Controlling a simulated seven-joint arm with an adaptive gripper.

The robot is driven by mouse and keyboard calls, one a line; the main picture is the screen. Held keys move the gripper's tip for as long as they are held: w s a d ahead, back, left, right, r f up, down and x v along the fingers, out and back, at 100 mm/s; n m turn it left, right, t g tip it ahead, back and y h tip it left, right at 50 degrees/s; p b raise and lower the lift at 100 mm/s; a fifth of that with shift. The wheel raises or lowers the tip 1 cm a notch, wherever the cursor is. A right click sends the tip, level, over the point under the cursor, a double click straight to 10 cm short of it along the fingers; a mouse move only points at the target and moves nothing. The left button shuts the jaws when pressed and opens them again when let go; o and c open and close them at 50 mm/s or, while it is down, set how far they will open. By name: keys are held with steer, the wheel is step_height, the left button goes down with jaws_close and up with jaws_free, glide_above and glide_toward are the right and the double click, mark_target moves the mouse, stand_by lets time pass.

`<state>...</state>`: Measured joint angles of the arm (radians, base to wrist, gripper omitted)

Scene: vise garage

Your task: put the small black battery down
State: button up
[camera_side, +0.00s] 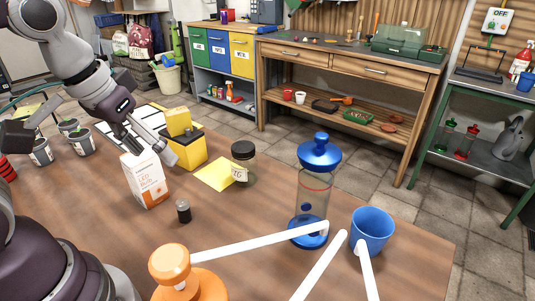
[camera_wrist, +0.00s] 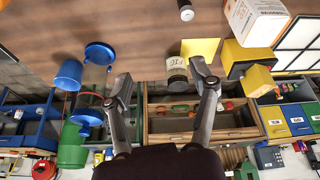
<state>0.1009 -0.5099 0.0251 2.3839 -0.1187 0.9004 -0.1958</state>
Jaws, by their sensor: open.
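The small black battery (camera_side: 183,211) stands upright on the brown wooden table (camera_side: 250,268), in front of and to the right of the white and orange bulb box. It also shows at the top edge of the wrist view (camera_wrist: 186,11), partly cut off. My gripper (camera_side: 157,155) is open above the table, behind the bulb box in the side view, and apart from the battery. In the wrist view my gripper (camera_wrist: 161,72) has its two fingers spread with nothing between the tips.
A blue-lidded glass cylinder (camera_side: 316,190), a blue cup (camera_side: 372,232) and an orange-ended object (camera_side: 170,262) stand nearer the front.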

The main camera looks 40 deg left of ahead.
steer(key=w+f+n+g+y, duration=0.2)
steer(key=w+f+n+g, duration=0.1)
steer(key=f+n, duration=0.15)
steer(key=n+g+y, duration=0.2)
steer(key=n+y, duration=0.1)
steer(key=n, duration=0.2)
glide_toward(187, 206)
steer(key=s, duration=0.1)
steer(key=f+n+y, duration=0.1)
steer(key=f+y, duration=0.1)
steer(key=f+n+y, duration=0.2)
steer(key=a+f+n+y, duration=0.1)
steer(key=f+n+y, duration=0.1)
steer(key=shift+w+f, duration=0.1)
steer(key=shift+f, duration=0.15)
steer(key=shift+a+f+n+t+y, duration=0.15)
steer(key=shift+f+n+t+y, duration=0.1)
steer(key=shift+n+t+y, duration=0.15)
steer(key=shift+a+f, duration=0.15)
steer(key=shift+a, duration=0.1)
steer(key=x, duration=0.4)
steer(key=shift+a+f, duration=0.1)
steer(key=shift+a, duration=0.15)
steer(key=shift+c, duration=0.3)
jaws_close()
